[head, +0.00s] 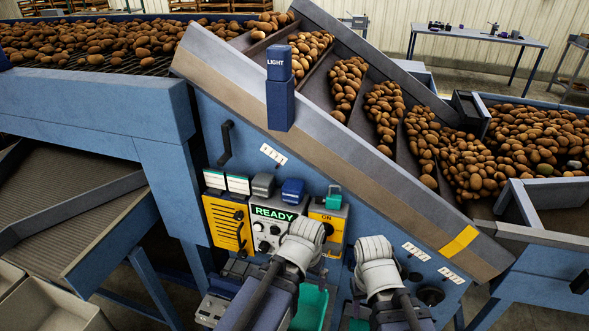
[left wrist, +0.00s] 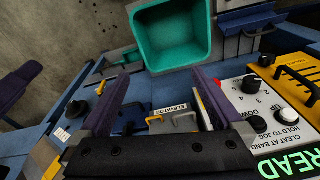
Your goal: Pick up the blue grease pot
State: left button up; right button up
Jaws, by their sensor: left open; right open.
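A blue lidded block (head: 292,192), which looks like the blue grease pot, stands on top of the control console between a grey one and a teal one. I cannot tell for certain that it is the pot. My left gripper (left wrist: 160,80) is open in the left wrist view, with nothing between its fingertips. In the head view it is low in front of the console, its jaws mostly hidden by my wrist. My right gripper (head: 368,285) is to its right, below the blue block and apart from it; its jaws are hard to make out.
The console with the READY display (head: 273,212) stands behind my arms, beside a yellow panel (head: 222,228). A teal bin (left wrist: 205,40) lies beyond my left fingers. The sloping grader frame (head: 345,160) and blue LIGHT post (head: 280,103) rise above the console.

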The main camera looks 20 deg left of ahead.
aim_at(293, 186)
pick_arm(q)
jog(key=w+a+r+n+t+p, duration=0.1)
jog(key=w+a+r+p, duration=0.2)
jog(key=a+r+p, duration=0.35)
jog(key=w+a+r+n+t+p, duration=0.1)
jog(key=w+a+r+t+p, duration=0.15)
jog(key=r+p, duration=0.65)
pick_arm(e)
notch_tip(293, 186, up, 16)
jog(key=b, duration=0.2)
pick_arm(q)
jog(key=shift+g, duration=0.25)
jog(key=shift+w+d+r, duration=0.1)
jog(key=shift+w+r, duration=0.25)
jog(key=shift+w, duration=1.65)
jog(key=shift+w+r, duration=0.3)
jog(key=shift+w, duration=1.7)
jog(key=shift+w+d+r, duration=0.1)
jog(key=shift+w+r, duration=0.25)
jog(key=shift+w, duration=1.65)
jog(key=b+x, duration=0.5)
jog(key=shift+w+f, duration=0.1)
jog(key=shift+w, duration=0.15)
pick_arm(e)
notch_tip(293, 186, down, 5)
jog(key=shift+r, duration=0.15)
pick_arm(q)
jog(key=shift+c, duration=0.9)
grip_shut()
